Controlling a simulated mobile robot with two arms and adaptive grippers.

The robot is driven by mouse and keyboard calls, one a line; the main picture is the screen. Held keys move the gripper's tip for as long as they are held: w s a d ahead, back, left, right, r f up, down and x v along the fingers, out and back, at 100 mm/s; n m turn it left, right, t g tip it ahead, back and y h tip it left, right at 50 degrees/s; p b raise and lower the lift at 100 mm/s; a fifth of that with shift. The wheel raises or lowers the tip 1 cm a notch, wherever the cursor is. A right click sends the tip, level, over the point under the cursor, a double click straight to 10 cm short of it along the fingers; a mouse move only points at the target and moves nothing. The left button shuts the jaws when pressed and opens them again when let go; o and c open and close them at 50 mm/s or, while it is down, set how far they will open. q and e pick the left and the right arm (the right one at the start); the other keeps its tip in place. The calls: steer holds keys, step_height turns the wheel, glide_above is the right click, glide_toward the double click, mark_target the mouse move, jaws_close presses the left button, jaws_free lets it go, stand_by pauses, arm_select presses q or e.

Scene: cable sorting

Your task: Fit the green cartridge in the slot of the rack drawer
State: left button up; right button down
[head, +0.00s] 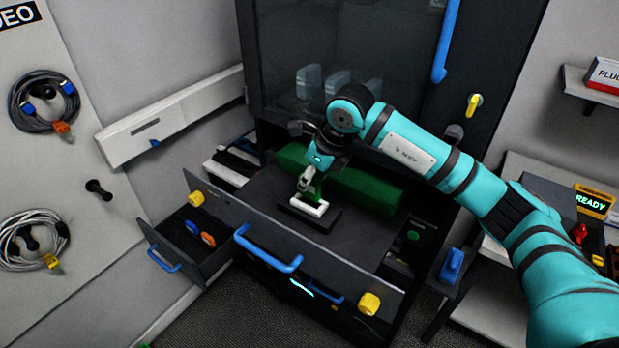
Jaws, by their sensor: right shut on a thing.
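The rack drawer (262,197) is pulled out, with a blue handle (268,250) on its front. My right gripper (306,186) is shut over the drawer floor. Directly below is a white piece (309,208) on a dark base (322,219). I cannot tell whether the white piece belongs to the cartridge or how deep the cartridge sits; the slot itself is hidden. My left gripper is not in view.
A long green block (360,190) lies behind the gripper in the drawer. A smaller open drawer (190,245) with coloured items is at the left. The glass cabinet door (345,60) stands behind. Coiled cables (40,100) hang on the left wall board.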

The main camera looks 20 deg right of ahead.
steer(key=shift+b, duration=0.85)
stand_by(1.6)
steer(key=shift+f+b, duration=1.45)
steer(key=shift+b, duration=0.3)
stand_by(1.5)
steer(key=c, duration=0.7)
jaws_free()
steer(key=shift+o, duration=0.2)
steer(key=shift+r+p, duration=1.7)
steer(key=shift+r, duration=1.85)
